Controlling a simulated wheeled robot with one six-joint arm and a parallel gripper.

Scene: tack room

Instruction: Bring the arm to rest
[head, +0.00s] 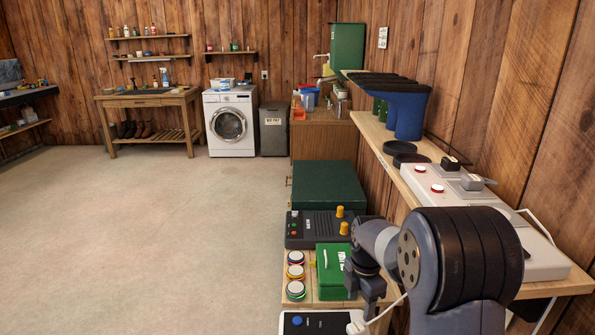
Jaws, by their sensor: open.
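My gripper (370,303) is in the lower right of the head view, at the end of my bent arm. It points down beside a green box (334,272) on a low wooden bench (322,305). It looks empty, and its fingers stand apart. My arm's large dark links hide part of the wall shelf and the floor behind them. I cannot tell whether the fingers touch anything.
Close by are a black control box (322,228) with yellow knobs, several round buttons (296,258), a blue-button panel (318,322) and a dark green case (325,184). A wall shelf (405,172) bears boots and a white switch unit (470,200). The floor (150,235) at left is clear.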

